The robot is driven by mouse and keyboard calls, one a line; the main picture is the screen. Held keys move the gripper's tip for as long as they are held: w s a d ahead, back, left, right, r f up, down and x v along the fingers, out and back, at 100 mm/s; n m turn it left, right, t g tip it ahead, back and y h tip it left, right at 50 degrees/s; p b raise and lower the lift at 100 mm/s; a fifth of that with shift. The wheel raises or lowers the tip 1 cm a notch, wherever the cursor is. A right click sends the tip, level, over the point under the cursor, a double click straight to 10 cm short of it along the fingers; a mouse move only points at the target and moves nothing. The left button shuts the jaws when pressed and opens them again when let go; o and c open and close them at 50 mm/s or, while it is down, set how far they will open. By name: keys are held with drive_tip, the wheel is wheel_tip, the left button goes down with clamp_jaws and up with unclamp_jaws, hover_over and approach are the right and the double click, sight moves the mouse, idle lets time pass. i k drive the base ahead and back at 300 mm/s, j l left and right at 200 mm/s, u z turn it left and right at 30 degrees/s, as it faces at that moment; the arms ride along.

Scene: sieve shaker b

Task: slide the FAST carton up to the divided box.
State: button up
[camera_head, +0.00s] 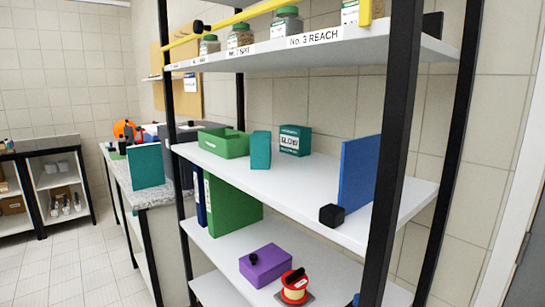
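A green open box (223,142) stands at the left part of the middle shelf. A divider inside it cannot be clearly made out. A plain teal carton (261,150) stands upright just to its right, with a small gap between them. No lettering shows on the faces I see. A second teal carton (295,140) stands further back and right, with a white label that seems to read SLOW. No carton with a readable FAST label is in view. My gripper is not in view.
A blue upright panel (358,174) and a black block (332,215) stand at the shelf's right end. The middle shelf (292,187) is bare between them and the cartons. Black posts (394,135) frame the rack. A yellow bar (228,25) crosses the upper shelf, which holds jars.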

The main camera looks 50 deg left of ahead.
sight(260, 141)
drive_tip(key=j, duration=0.9)
drive_tip(key=k+j, duration=0.1)
drive_tip(key=j, duration=0.8)
drive_tip(key=j+z, duration=0.1)
drive_tip(key=j, duration=0.8)
drive_tip(key=k+j, duration=0.1)
drive_tip(key=j, duration=0.8)
drive_tip(key=k+j, duration=0.1)
drive_tip(key=j, duration=0.8)
